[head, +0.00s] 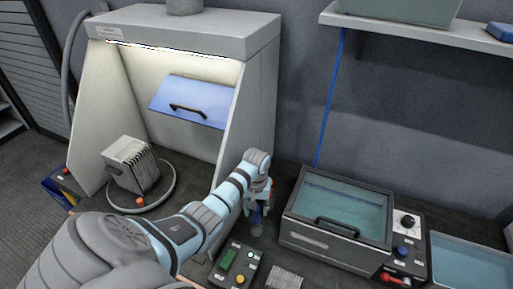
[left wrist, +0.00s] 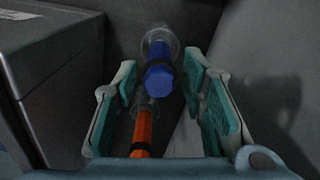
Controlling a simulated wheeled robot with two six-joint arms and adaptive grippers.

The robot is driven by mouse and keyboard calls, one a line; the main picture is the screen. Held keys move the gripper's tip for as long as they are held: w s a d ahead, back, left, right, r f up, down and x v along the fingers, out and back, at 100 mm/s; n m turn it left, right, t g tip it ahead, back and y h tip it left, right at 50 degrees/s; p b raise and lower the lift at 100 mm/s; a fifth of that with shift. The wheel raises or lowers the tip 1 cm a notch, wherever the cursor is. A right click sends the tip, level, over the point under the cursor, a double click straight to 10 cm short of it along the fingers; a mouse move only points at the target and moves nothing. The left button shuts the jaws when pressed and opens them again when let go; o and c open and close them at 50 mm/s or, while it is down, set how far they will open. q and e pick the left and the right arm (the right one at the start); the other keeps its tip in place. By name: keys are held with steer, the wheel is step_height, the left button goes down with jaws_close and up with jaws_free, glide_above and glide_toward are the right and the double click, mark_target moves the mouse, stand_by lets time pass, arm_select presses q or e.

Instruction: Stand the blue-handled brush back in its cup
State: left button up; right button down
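The blue-handled brush (left wrist: 159,78) shows in the left wrist view, with its handle end toward the camera. A clear, round-rimmed cup (left wrist: 160,38) shows around and behind its far part; whether the brush stands inside it I cannot tell. My left gripper (left wrist: 162,100) has its teal-padded fingers spread on both sides of the blue handle, with gaps to each side. In the head view, the left gripper (head: 258,198) points down between the fume hood and the glass-lidded bath, with blue showing below it. My right gripper is not in view.
An orange handle (left wrist: 143,128) lies close beside the blue one, between the fingers. The glass-lidded bath (head: 340,207) stands right of the gripper and the hood (head: 252,105) stands left. A button box (head: 236,264) sits in front.

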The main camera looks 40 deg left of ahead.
arm_select(q)
step_height(320, 180, up, 8)
steer(key=shift+f, duration=0.25)
stand_by(1.0)
